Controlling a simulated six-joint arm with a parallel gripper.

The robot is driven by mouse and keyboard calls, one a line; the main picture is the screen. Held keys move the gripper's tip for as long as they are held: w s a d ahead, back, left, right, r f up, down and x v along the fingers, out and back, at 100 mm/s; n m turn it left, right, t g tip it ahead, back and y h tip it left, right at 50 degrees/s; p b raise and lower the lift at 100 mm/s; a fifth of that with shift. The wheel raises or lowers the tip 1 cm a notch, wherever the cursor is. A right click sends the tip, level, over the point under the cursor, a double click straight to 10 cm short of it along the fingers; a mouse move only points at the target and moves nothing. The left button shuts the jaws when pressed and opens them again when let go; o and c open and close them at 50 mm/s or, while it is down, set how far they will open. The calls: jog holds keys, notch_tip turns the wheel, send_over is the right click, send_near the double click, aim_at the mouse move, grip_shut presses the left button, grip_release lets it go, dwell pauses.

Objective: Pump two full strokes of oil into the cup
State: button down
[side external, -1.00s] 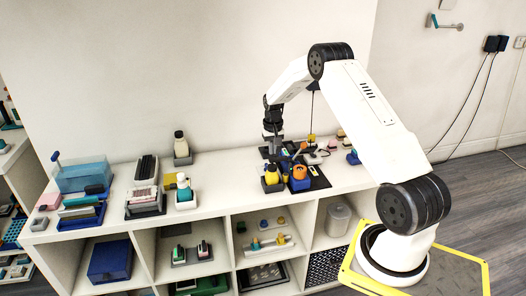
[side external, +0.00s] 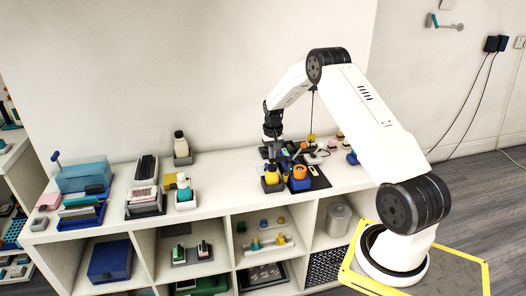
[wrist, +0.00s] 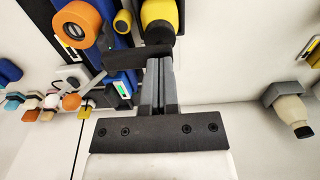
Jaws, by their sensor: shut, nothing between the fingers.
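My gripper (side external: 270,157) is shut and empty, pointing down over the worktop; its fingers also show in the wrist view (wrist: 160,88). A yellow bottle (side external: 271,177) in a dark base stands right below the gripper. In the wrist view this bottle (wrist: 159,13) lies just past the fingertips, with a dark flat bar (wrist: 137,56) between, perhaps its pump head. I cannot tell whether the fingertips touch the bar. An orange round piece (side external: 299,172) on a blue base stands just right of the bottle; it shows with a dark centre in the wrist view (wrist: 77,24). It may be the cup; its inside is unclear.
A blue tub (side external: 83,176) is at the far left. The worktop (side external: 226,175) between is clear.

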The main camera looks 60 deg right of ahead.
jog(key=shift+f, duration=0.9)
jog(key=shift+r, duration=1.85)
notch_tip(320, 180, up, 6)
dwell(0.6)
